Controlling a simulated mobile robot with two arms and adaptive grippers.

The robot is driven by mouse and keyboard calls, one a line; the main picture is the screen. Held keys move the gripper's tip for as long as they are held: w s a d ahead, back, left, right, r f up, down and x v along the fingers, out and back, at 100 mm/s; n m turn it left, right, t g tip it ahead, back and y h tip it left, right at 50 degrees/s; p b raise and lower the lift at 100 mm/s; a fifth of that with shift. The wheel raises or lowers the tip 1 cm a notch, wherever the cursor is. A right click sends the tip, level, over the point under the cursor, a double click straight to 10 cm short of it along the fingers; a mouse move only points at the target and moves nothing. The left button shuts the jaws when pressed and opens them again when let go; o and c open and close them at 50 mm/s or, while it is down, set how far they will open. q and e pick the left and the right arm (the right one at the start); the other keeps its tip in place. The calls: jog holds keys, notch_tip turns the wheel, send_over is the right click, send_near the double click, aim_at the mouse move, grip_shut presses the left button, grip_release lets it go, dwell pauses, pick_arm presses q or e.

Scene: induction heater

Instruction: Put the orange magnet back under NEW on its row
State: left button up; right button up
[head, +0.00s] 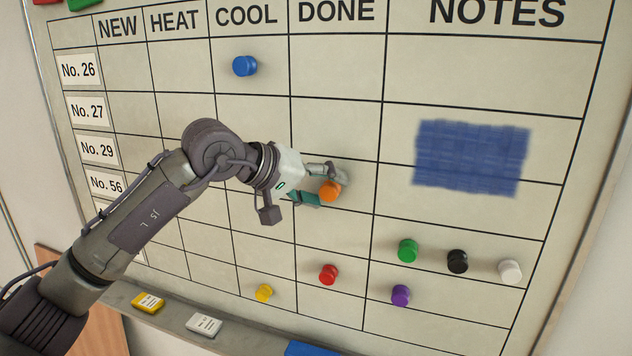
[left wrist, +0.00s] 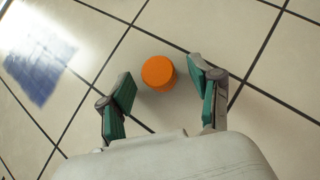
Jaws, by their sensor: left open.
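The orange magnet (head: 330,191) is a short round knob on the whiteboard, in the DONE column. Following the slanted lines, its row appears to be No. 29, though my gripper partly covers that area. My left gripper (head: 328,182) is open at the magnet, one finger above it and one below. In the left wrist view the orange magnet (left wrist: 158,73) lies between the spread green-padded fingers (left wrist: 160,78), near their tips, with a gap on each side. The NEW heading (head: 117,28) tops the column beside the row labels; my arm hides part of that column.
A blue magnet (head: 244,66) sits under COOL on row No. 26. Red (head: 328,274), yellow (head: 264,292), green (head: 407,250), black (head: 457,261), white (head: 510,271) and purple (head: 400,295) magnets are lower down. A blue patch (head: 472,157) is under NOTES. A tray (head: 260,335) runs below.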

pick_arm(q)
jog(key=shift+c, duration=0.2)
grip_shut()
jog(key=shift+s+a+f+b, duration=0.1)
jog(key=shift+s+a+b, duration=0.05)
jog(key=shift+s+b, duration=0.3)
jog(key=s+a+b, duration=0.2)
jog(key=s+b, duration=0.2)
jog(key=s, duration=0.1)
jog(key=shift+s, duration=0.4)
jog(key=shift+w, duration=0.1)
dwell(0.4)
